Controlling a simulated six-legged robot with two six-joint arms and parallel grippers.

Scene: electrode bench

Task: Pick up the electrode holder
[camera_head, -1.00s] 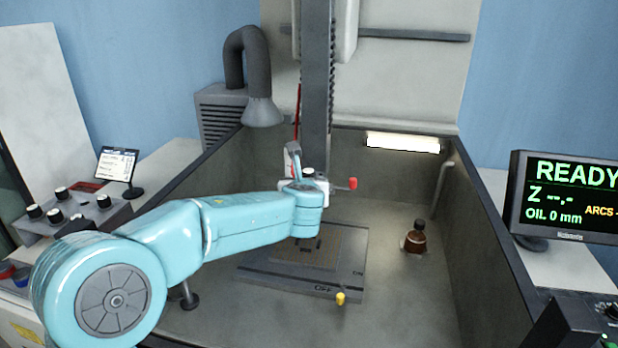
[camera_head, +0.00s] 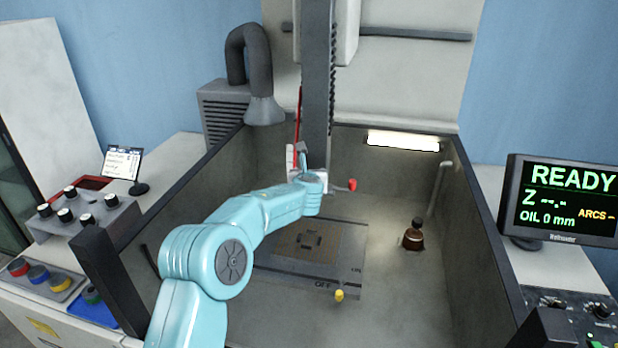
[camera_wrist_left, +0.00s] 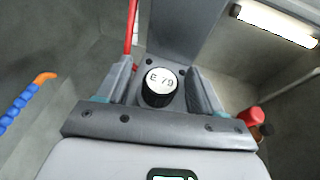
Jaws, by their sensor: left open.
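In the left wrist view the electrode holder (camera_wrist_left: 160,87) shows as a round black piece with a white top marked "E 79". It stands between the two grey fingers of my left gripper (camera_wrist_left: 163,78), with a gap visible on each side. The gripper is open. In the head view my left gripper (camera_head: 302,165) is at the grey vertical column of the machine, above the tank. The arm hides the holder there. My right gripper is not in view.
A red-ended knob (camera_head: 352,185) sticks out just right of the gripper. A dark plate (camera_head: 305,255) with a yellow knob (camera_head: 339,295) lies on the tank floor. A brown bottle (camera_head: 414,237) stands to the right. Tank walls (camera_head: 490,230) rise around the arm.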

